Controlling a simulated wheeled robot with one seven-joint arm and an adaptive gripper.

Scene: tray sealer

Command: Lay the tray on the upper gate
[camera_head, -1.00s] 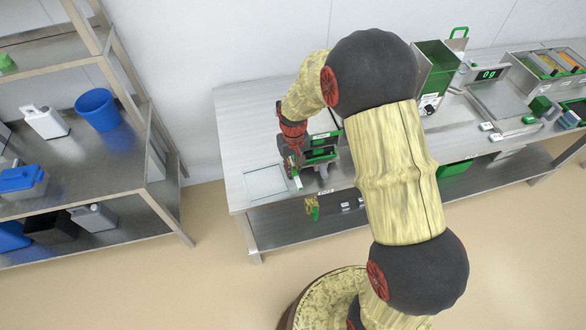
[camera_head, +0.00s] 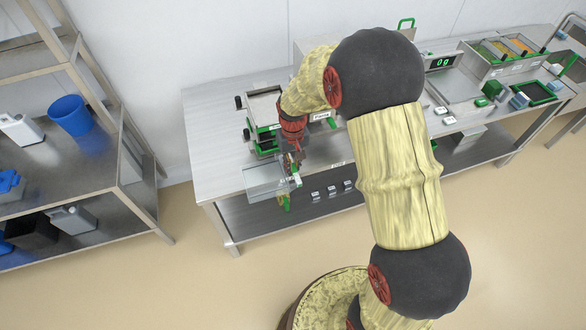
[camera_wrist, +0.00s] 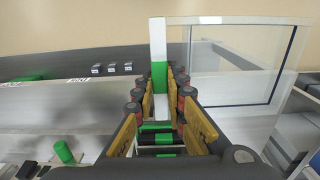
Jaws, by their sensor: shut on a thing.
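My gripper (camera_wrist: 160,100) is shut on a white and green tab (camera_wrist: 158,55). A clear, thin-walled tray (camera_wrist: 240,65) reaches out from the tab to the right in the wrist view. In the head view the tray (camera_head: 262,180) is held at the front edge of the steel bench, to the left of my gripper (camera_head: 294,182). The sealer (camera_head: 265,108), with a steel top and green parts, stands on the bench just behind the tray and my wrist. My wrist hides part of it, and I cannot make out the upper gate clearly.
A scale (camera_head: 455,85) reading 0 g and food bins (camera_head: 505,50) stand farther right on the bench. A shelf rack with a blue bucket (camera_head: 70,115) stands at left. The bench's left end is bare.

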